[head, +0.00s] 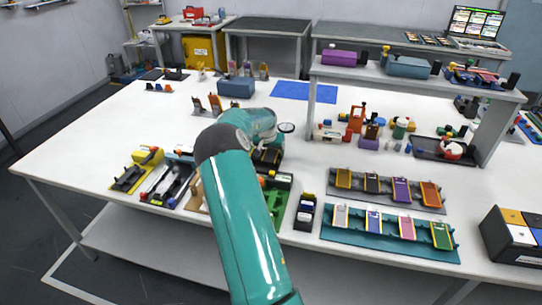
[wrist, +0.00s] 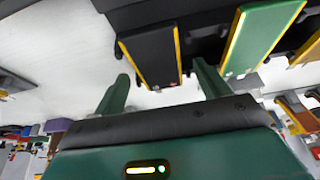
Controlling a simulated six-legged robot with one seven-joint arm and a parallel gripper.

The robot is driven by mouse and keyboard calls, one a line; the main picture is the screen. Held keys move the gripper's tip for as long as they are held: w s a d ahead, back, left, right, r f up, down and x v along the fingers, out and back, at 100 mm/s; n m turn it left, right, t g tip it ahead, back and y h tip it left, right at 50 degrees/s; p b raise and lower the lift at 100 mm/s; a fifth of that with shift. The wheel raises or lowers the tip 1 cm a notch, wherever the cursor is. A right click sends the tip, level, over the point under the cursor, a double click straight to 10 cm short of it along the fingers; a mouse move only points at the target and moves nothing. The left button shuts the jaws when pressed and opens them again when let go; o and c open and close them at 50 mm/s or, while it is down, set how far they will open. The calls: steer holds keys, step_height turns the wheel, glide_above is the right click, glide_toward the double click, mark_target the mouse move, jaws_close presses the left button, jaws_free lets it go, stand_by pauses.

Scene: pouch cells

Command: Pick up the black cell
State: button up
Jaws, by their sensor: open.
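In the wrist view a black cell (wrist: 152,58) with a yellow edge stripe is held tilted in a dark holder. A green cell (wrist: 262,38) with a yellow stripe sits to its right. My gripper (wrist: 162,74) is open and empty, with one green finger on each side of the black cell's lower end in the picture. I cannot tell how far the cell is from the fingers in depth. In the head view a dark cell (head: 372,183) stands in the grey rack; I cannot tell whether it is the same cell. My arm hides the gripper there.
The grey rack (head: 320,198) and teal rack (head: 338,238) with several cells lie right of my arm. A raised shelf (head: 420,82) stands behind. Tool trays crowd the front edge around my arm. The table's left side (head: 90,140) is mostly clear.

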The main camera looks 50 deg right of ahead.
steer(key=shift+f, duration=0.15)
steer(key=c, duration=1)
